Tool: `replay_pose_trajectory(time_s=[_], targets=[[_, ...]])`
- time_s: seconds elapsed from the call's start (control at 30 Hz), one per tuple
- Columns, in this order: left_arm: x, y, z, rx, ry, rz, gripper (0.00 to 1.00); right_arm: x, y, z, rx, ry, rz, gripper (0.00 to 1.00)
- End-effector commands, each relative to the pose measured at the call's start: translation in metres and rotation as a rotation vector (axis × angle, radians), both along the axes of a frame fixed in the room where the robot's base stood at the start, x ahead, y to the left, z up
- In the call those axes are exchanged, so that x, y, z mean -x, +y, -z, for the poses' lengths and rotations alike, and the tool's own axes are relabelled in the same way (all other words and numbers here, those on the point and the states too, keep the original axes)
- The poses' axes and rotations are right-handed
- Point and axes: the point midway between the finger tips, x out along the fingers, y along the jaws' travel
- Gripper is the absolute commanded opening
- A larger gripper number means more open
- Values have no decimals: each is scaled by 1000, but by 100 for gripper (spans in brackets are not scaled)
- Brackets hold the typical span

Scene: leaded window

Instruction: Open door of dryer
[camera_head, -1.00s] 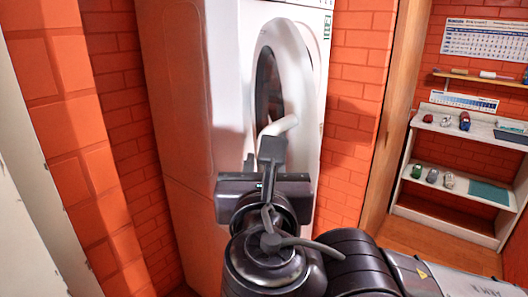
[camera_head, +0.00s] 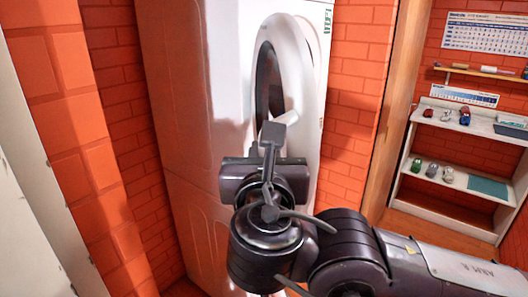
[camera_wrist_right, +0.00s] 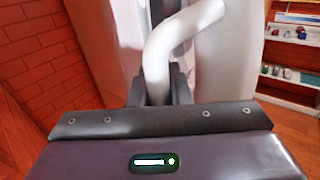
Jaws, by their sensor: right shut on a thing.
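The white dryer (camera_head: 190,95) stands upright against the brick wall in the head view. Its round white door (camera_head: 304,60) is on its right-hand face, seen at a steep angle, with a dark round area inside the ring; the door looks slightly ajar. My right gripper (camera_head: 270,138) is in front of the door's lower part. The right wrist view shows its dark fingers (camera_wrist_right: 160,88) shut around the lower end of the bent white door handle (camera_wrist_right: 164,48). The gripper hides most of the handle in the head view. My left gripper is not in view.
Brick walls flank the dryer closely on the left (camera_head: 70,120) and right (camera_head: 350,100). A white shelf unit (camera_head: 440,215) with small objects stands at the far right. Wooden floor (camera_head: 425,235) shows in front of it.

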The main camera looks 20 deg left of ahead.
Motion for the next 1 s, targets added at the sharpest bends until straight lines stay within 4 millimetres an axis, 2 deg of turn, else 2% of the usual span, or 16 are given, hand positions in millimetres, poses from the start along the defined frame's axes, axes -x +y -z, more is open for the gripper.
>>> replay_pose_trajectory(time_s=[0.17, 0.53, 0.67, 0.97, 1.0], targets=[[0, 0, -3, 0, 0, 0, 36, -9, -15, -1, -4, 3, -27, 0], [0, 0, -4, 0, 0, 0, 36, -38, -77, -1, -4, -1, -106, 0], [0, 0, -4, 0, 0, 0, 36, -41, -86, -1, -2, 0, -109, 0], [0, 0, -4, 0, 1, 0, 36, -41, -86, -1, -1, -1, -111, 0], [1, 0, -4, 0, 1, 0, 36, -41, -86, -1, -1, -1, -111, 22]])
